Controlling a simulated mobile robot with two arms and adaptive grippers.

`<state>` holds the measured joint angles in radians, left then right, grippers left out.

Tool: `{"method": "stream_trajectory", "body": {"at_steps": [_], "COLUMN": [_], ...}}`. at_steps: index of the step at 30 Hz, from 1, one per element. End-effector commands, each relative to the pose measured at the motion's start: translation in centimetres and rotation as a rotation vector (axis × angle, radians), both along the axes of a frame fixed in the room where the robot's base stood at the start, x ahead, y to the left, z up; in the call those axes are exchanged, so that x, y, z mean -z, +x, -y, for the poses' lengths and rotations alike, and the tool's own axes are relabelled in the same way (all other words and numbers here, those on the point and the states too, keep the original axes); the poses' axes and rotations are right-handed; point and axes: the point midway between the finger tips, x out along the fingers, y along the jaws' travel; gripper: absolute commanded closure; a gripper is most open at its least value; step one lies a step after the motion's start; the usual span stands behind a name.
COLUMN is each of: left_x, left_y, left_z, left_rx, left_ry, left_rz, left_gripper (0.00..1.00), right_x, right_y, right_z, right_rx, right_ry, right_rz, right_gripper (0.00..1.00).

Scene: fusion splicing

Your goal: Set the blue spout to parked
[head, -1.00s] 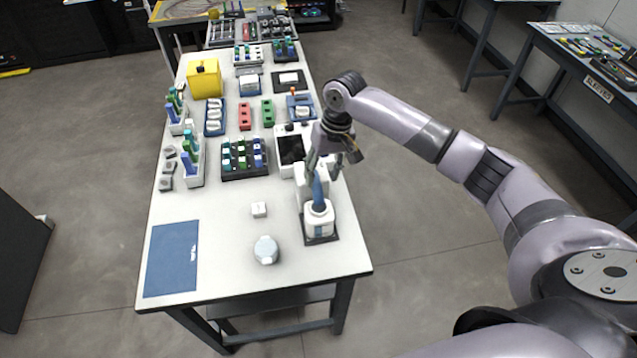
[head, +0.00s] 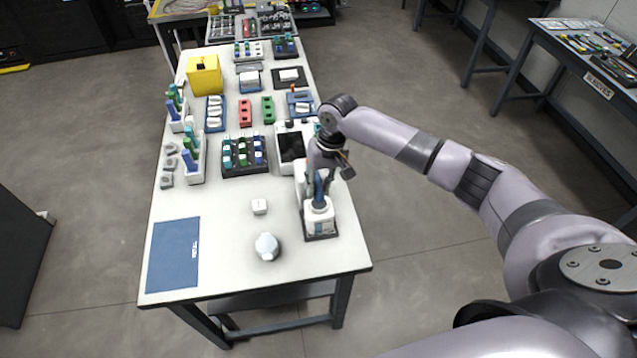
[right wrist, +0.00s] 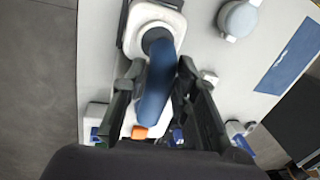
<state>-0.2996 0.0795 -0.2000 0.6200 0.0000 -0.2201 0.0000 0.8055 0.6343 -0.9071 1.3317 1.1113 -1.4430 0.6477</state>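The blue spout (head: 319,199) rises from a white bottle (head: 319,217) at the right front of the table. In the right wrist view the spout (right wrist: 157,84) runs from the round dark neck down between my fingers. My right gripper (head: 318,184) is lowered over the bottle from behind, and its fingers stand on either side of the spout (right wrist: 161,68). The fingers are close to the spout; I cannot tell whether both touch it. My left gripper is in neither view.
The bottle stands on a dark base (head: 322,237) near the table's right edge. A round pale-lidded jar (head: 267,247), a small white block (head: 259,206) and a blue mat (head: 172,256) lie to its left. A white device with a dark screen (head: 291,147) stands behind.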

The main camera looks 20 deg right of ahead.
Motion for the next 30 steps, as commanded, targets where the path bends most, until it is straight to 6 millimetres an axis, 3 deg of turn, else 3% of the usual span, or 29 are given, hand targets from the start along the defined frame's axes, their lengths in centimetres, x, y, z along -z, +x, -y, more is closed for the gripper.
{"method": "stream_trajectory", "body": {"at_steps": [11,30], "left_x": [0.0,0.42], "left_y": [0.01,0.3], "left_z": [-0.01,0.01], "left_rx": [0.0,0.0], "left_ry": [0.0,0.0], "left_rz": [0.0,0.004], "left_gripper": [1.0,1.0], "right_x": [-0.05,0.05], "right_y": [0.03,0.62], "right_z": [0.02,0.67], "right_rx": [0.0,-0.009], "right_ry": [0.0,0.0], "right_rz": [0.001,0.002], "right_gripper": [1.0,1.0]}}
